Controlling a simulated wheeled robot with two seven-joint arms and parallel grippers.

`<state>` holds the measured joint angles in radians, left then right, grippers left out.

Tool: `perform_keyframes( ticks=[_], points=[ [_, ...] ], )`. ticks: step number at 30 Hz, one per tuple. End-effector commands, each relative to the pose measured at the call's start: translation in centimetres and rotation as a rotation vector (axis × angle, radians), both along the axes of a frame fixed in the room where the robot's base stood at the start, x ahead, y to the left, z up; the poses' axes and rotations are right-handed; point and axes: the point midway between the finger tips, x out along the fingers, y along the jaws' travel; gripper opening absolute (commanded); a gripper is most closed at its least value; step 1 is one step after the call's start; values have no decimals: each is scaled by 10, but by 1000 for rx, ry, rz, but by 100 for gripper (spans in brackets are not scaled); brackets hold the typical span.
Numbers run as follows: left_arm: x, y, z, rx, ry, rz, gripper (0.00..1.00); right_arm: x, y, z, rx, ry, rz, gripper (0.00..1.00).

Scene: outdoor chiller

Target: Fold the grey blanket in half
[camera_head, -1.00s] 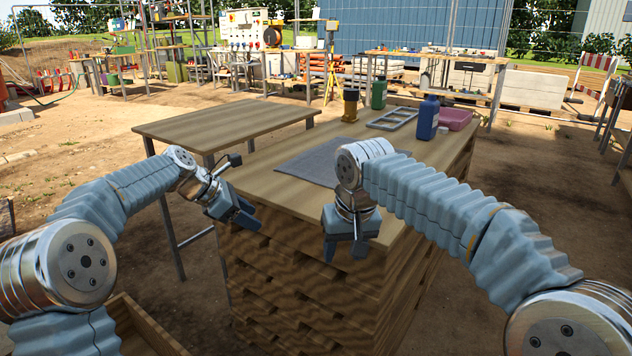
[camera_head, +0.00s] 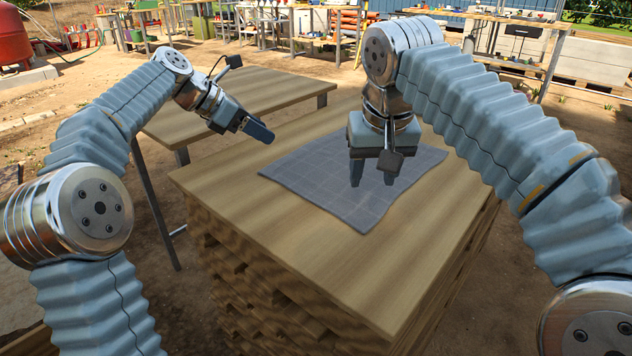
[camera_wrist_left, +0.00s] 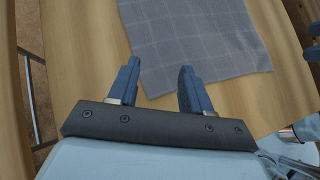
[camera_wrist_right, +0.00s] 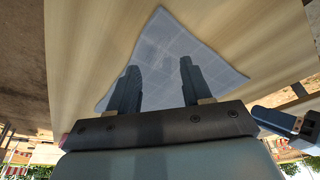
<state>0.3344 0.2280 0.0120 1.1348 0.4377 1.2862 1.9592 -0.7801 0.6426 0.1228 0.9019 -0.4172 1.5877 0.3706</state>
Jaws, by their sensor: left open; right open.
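The grey blanket (camera_head: 335,200) lies flat on the wooden table, with a faint checked pattern. My left gripper (camera_head: 262,136) is open and empty, near the blanket's left side in the head view. In the left wrist view the blanket (camera_wrist_left: 200,40) lies beyond the open fingers (camera_wrist_left: 158,82), its near corner between them. My right gripper (camera_head: 373,182) is open above the blanket and hides part of it. In the right wrist view the blanket (camera_wrist_right: 170,55) shows between and beyond the open fingers (camera_wrist_right: 160,75). Neither gripper visibly holds the cloth.
The wooden table top (camera_head: 290,265) is bare in front of and left of the blanket. A second, lower wooden table (camera_head: 180,125) stands at the left. Workbenches with tools (camera_head: 270,25) stand in the background.

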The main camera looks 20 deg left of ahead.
Motion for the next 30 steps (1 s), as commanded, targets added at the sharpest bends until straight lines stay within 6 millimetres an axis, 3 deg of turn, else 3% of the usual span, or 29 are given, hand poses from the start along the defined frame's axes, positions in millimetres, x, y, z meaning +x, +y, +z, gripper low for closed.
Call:
perform_keyframes(
  ticks=[5, 18, 30],
  points=[
    [0, 0, -12, 0, 2, 0, 49, 0, 0, -11, -2, 1, 0, 49],
    [0, 0, -74, -1, 1, 0, 49, 0, 0, -74, -2, 1, 0, 49],
    [0, 0, -81, 1, 1, 0, 49, 0, 0, -81, 0, 0, 0, 49]
  ],
)
